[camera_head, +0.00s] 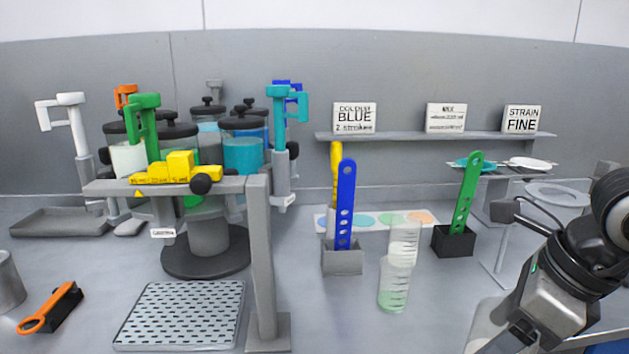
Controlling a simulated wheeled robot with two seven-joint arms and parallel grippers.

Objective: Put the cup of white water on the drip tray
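The perforated drip tray (182,316) lies flat at the front left, with nothing on it. Two clear graduated cups stand right of the centre. The nearer clear cup (393,289) has a pale green tint near its base, and the farther clear cup (404,243) shows just above it; I cannot tell whether they touch. I cannot make out white water in either. A canister of white liquid (128,158) is on the drum carousel at the left. My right arm comes in at the lower right, but its fingertips cannot be made out. My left gripper is out of view.
A grey post (263,260) and crossbar with yellow blocks (178,167) stand behind the drip tray. Blue (345,205) and green (467,192) perforated sticks stand in small boxes. An orange-handled tool (48,310) and a metal cup (9,283) are at left.

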